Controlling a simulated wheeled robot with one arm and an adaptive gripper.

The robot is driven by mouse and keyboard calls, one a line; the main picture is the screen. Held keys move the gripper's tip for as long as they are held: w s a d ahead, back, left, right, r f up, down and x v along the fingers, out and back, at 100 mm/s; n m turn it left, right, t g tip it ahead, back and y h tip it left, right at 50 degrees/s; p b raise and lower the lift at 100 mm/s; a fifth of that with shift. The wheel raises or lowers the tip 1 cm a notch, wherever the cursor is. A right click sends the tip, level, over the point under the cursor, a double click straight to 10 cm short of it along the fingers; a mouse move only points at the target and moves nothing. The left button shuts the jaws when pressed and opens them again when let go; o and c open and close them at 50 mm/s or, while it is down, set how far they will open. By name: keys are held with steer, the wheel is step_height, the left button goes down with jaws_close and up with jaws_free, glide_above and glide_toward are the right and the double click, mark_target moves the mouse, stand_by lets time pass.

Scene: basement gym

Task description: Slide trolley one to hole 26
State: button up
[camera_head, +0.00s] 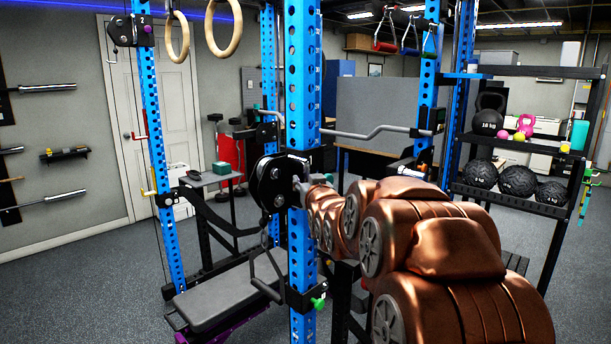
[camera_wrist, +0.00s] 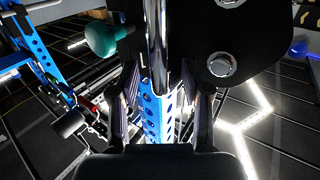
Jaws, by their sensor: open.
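Trolley one, a black rounded plate carriage (camera_head: 272,182), sits on the front blue upright (camera_head: 302,75) at about mid-height. My gripper (camera_wrist: 163,88) is open in the wrist view, its two dark fingers on either side of a shiny metal bar (camera_wrist: 156,40). Whether they touch it I cannot tell. The trolley's black plate with round bolts (camera_wrist: 255,40) fills the upper right there, and a green knob (camera_wrist: 101,38) is at upper left. The upright's holes (camera_wrist: 158,122) show between the fingers. Hole 26 cannot be picked out. In the head view my copper arm hides most of the gripper.
A grey bench (camera_head: 215,300) lies inside the rack, and a handle (camera_head: 266,277) hangs below trolley one. A lower bracket with a green knob (camera_head: 318,303) is on the same upright. A weight shelf (camera_head: 510,195) stands right.

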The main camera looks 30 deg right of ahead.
mark_target(306, 179)
steer(key=shift+r+x, duration=0.2)
steer(key=shift+x, duration=0.7)
steer(key=shift+w+d+f+p, duration=0.25)
steer(key=shift+w+p, duration=0.15)
steer(key=shift+w, duration=0.15)
steer(key=shift+r, duration=0.1)
steer(key=shift+c, duration=0.3)
jaws_close()
